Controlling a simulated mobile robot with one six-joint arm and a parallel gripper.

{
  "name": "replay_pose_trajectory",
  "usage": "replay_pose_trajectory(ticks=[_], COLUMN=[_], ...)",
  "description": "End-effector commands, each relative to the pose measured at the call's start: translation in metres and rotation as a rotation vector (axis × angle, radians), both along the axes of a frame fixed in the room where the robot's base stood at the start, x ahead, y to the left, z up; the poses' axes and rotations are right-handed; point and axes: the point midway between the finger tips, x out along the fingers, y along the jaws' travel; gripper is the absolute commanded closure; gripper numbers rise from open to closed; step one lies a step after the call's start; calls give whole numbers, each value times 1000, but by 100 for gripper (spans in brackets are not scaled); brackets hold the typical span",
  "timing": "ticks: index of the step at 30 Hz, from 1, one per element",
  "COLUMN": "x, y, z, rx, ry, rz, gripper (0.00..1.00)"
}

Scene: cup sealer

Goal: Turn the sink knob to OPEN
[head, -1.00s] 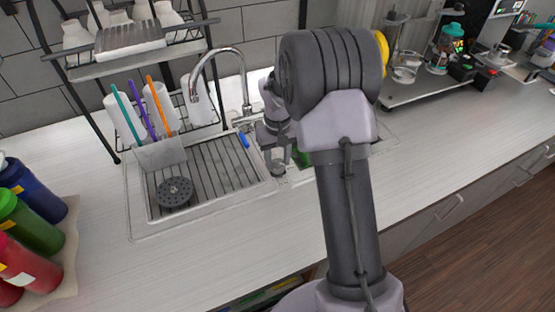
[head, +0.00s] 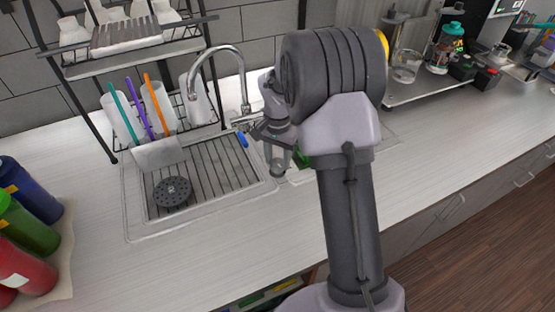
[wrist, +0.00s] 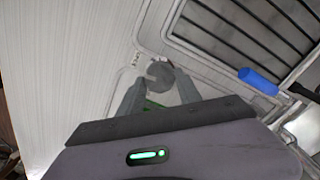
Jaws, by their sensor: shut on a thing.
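The sink knob (wrist: 160,74) is a round grey disc on the pale rim beside the sink, next to small dark lettering (wrist: 136,59). It also shows in the head view as a small grey knob (head: 277,168) at the sink's right. My gripper (wrist: 158,70) has its two fingertips on either side of the knob and is shut on it. In the head view my gripper (head: 279,155) points down at the knob, partly hidden by my arm. Which way the knob is turned cannot be told.
The sink's ribbed drainboard (head: 205,175) and curved faucet (head: 217,50) lie left of my gripper. A blue piece (wrist: 258,77) lies on the sink edge. A drying rack (head: 125,68) with cups stands behind.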

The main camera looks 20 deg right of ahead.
Motion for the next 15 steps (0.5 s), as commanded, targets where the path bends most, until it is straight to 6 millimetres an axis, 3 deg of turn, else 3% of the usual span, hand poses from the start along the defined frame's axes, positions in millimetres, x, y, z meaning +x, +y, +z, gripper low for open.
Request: replay_pose_trajectory(ticks=[15], x=[1], y=[0], z=[1], rx=[0], ry=[-3], rz=[-107], gripper=[99])
